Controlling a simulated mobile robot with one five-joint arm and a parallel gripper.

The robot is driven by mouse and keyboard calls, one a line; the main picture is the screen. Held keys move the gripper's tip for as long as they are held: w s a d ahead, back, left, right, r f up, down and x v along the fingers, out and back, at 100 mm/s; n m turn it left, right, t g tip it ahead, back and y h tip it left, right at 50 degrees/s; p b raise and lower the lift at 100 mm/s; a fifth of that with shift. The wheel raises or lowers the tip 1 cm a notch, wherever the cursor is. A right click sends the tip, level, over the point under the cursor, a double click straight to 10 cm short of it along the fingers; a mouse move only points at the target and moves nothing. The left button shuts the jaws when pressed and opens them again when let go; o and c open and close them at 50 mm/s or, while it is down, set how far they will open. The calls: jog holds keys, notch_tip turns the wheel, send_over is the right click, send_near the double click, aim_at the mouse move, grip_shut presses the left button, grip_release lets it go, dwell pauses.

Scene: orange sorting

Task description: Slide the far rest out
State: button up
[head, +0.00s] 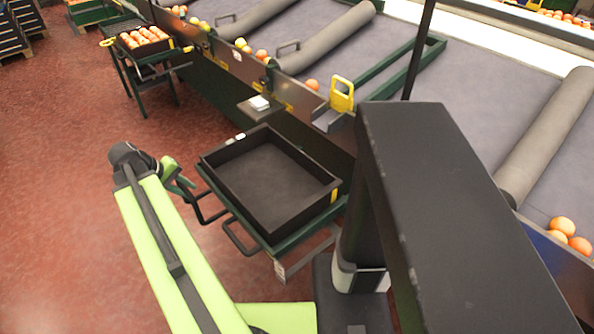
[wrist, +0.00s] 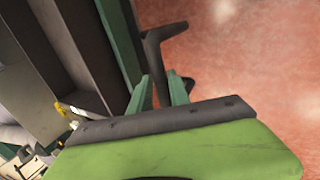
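A black, empty tray (head: 211,159) sits on a green slide-out frame (head: 285,244) beside the conveyor. Two dark loop handles stick out at its front: a far one (head: 207,219) and a near one (head: 240,246). My gripper (head: 183,190) is at the far handle, at the tray's left corner. In the wrist view, my two green fingers (wrist: 162,84) stand apart, with the dark handle bar (wrist: 153,52) showing between them. A gap seems to show beside the bar; I cannot tell whether a finger touches it.
Another stand holds a crate of oranges (head: 143,40) at the back left. The conveyor with its rollers (head: 330,38) runs behind the tray. A yellow bracket (head: 342,95) stands at the conveyor edge. The red floor (head: 60,200) to the left is clear.

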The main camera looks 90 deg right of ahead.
jog(key=o, duration=0.6)
notch_tip(320, 180, up, 7)
jog(key=p, duration=0.7)
jog(key=shift+r, duration=0.1)
